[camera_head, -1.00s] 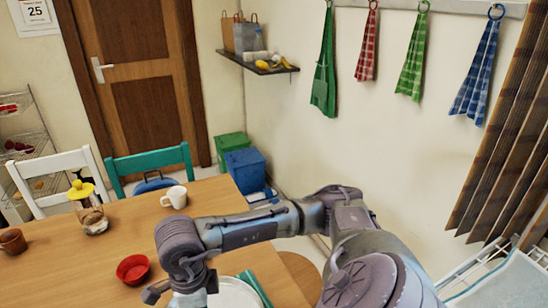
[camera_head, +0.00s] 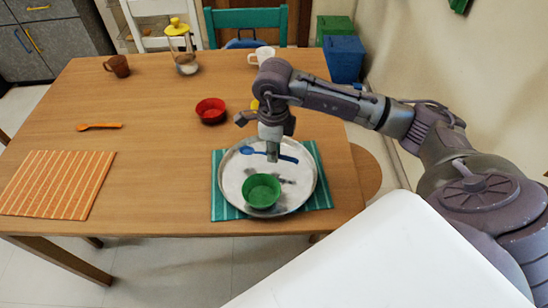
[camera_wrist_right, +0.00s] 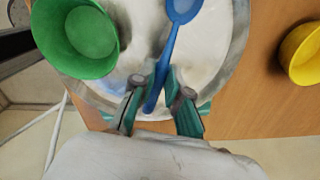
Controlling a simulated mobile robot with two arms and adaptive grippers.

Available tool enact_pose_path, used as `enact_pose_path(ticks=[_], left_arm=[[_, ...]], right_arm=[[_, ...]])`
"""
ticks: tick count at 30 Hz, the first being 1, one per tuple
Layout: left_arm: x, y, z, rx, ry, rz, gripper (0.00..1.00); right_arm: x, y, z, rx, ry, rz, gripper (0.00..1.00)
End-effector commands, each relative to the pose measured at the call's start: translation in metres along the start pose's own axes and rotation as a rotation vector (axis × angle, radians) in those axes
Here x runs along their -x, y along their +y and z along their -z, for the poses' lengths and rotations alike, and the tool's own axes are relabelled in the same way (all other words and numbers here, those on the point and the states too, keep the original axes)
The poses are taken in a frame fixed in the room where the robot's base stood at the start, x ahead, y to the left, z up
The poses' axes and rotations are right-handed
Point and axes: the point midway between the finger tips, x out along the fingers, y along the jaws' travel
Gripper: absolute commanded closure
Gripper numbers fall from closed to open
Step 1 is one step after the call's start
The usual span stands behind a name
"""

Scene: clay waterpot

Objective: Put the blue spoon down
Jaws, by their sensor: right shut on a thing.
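The blue spoon (camera_head: 287,158) is at the round pale plate (camera_head: 230,187), its bowl pointing left in the head view. My right gripper (camera_head: 272,154) points down over the plate and is shut on the spoon's handle. In the right wrist view the blue spoon (camera_wrist_right: 173,40) runs between the fingertips (camera_wrist_right: 160,88), with its bowl away from the gripper over the plate (camera_wrist_right: 140,25). I cannot tell whether the spoon touches the plate. My left gripper is out of view.
A green bowl (camera_head: 262,191) stands on the plate, close to the gripper. The plate sits on a teal striped mat (camera_head: 322,190). A red bowl (camera_head: 211,110) and a mostly hidden yellow bowl (camera_head: 254,104) are behind. An orange spoon (camera_head: 99,126) lies left; the table middle is clear.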

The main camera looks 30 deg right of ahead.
Motion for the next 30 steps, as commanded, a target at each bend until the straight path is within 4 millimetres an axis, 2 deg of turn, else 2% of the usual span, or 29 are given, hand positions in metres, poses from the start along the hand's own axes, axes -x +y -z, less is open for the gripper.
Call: enact_pose_path(ticks=[4, 10, 22, 23, 27, 30], left_arm=[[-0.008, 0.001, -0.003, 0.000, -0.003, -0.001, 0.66], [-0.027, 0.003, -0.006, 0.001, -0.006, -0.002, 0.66], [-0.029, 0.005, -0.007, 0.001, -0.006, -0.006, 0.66], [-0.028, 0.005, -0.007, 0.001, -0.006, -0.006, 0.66], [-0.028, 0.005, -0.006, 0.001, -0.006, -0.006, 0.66], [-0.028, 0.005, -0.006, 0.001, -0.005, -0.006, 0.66]], right_arm=[[-0.011, -0.002, -0.001, 0.000, 0.001, 0.000, 1.00], [-0.041, -0.002, -0.001, 0.000, 0.001, 0.000, 1.00], [-0.045, -0.002, -0.001, 0.000, 0.000, 0.001, 1.00], [-0.044, -0.002, -0.001, 0.000, 0.000, 0.001, 0.82], [-0.043, -0.002, -0.001, 0.000, 0.000, 0.001, 0.60], [-0.043, -0.002, -0.001, 0.000, 0.000, 0.001, 0.60]])
